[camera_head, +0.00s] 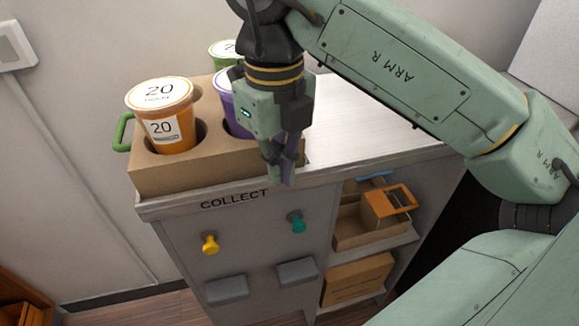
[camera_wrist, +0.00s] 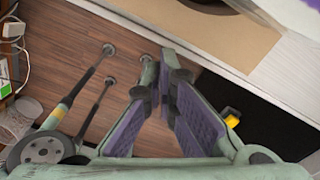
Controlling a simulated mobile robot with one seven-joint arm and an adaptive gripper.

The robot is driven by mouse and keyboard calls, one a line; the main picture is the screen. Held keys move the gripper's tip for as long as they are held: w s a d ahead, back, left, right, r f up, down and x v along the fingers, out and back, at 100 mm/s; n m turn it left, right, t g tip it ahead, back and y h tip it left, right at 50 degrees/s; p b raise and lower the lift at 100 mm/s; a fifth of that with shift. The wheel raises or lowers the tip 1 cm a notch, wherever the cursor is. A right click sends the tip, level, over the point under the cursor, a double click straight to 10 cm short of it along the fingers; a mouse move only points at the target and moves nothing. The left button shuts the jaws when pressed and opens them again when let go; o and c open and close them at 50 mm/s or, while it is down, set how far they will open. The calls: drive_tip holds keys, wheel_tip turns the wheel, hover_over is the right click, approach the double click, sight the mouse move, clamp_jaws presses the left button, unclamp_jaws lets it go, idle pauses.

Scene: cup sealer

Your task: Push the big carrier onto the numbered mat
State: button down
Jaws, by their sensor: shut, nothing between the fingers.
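The big carrier (camera_head: 165,180) is a brown cardboard tray on the left end of the counter, above the word COLLECT. In the wrist view the shut fingers (camera_wrist: 160,65) are near the counter edge, with the carrier (camera_wrist: 215,35) beyond. I see no numbered mat in either view.
The pale countertop (camera_head: 365,130) is bare to the right of the carrier. A green handle (camera_head: 122,132) is at the carrier's left. Yellow (camera_head: 210,243) and teal (camera_head: 298,222) knobs stick out of the cabinet front. Open shelves (camera_head: 372,235) hold cardboard items.

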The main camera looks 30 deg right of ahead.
drive_tip(key=shift+w+a, duration=0.1)
drive_tip(key=shift+w, duration=0.65)
drive_tip(key=shift+w+a+b, duration=0.2)
drive_tip(key=shift+w+b, duration=0.1)
drive_tip(key=shift+w, duration=0.65)
drive_tip(key=shift+s, duration=0.15)
